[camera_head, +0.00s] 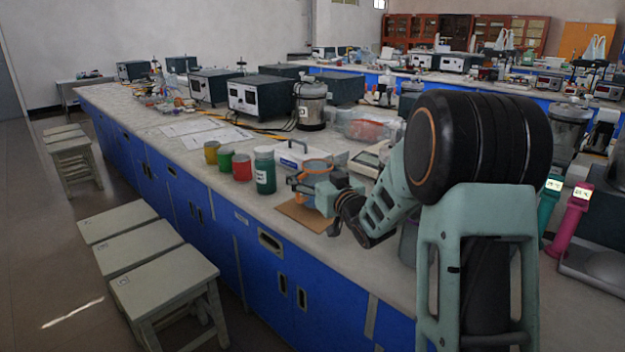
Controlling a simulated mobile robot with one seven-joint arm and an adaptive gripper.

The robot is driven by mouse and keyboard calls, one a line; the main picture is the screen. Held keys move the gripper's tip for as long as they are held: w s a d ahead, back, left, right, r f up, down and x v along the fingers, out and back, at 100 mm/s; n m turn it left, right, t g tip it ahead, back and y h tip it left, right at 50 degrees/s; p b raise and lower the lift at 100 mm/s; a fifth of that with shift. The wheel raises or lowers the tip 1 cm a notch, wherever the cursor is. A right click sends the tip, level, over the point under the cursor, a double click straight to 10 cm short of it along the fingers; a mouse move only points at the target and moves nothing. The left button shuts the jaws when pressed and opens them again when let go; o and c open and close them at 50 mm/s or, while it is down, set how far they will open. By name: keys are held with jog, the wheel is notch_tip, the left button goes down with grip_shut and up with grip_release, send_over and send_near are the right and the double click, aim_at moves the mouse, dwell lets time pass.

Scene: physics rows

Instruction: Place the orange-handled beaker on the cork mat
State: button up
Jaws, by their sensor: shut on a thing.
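The beaker (317,168) shows an orange part near its top and stands out behind my gripper, at the middle of the head view. The brown cork mat (291,211) lies on the bench near its front edge, just below the beaker and partly covered by it and my gripper. My gripper (318,188) is shut on the beaker, over the mat. The fingertips are small and partly hidden by my wrist. I cannot tell whether the beaker's base touches the mat.
Yellow, green and red jars (241,167) and a taller green bottle (264,171) stand left of the mat. A blue and white device (300,157) is close behind. Teal and pink handheld devices (567,222) stand at the right. The bench's front edge is near the mat.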

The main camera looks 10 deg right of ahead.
jog(key=shift+f, duration=0.55)
jog(key=shift+f, duration=0.15)
jog(key=o, duration=1.6)
jog(key=shift+r, duration=0.2)
jog(key=p+v, duration=0.1)
jog(key=v, duration=1.1)
jog(key=shift+f, duration=0.1)
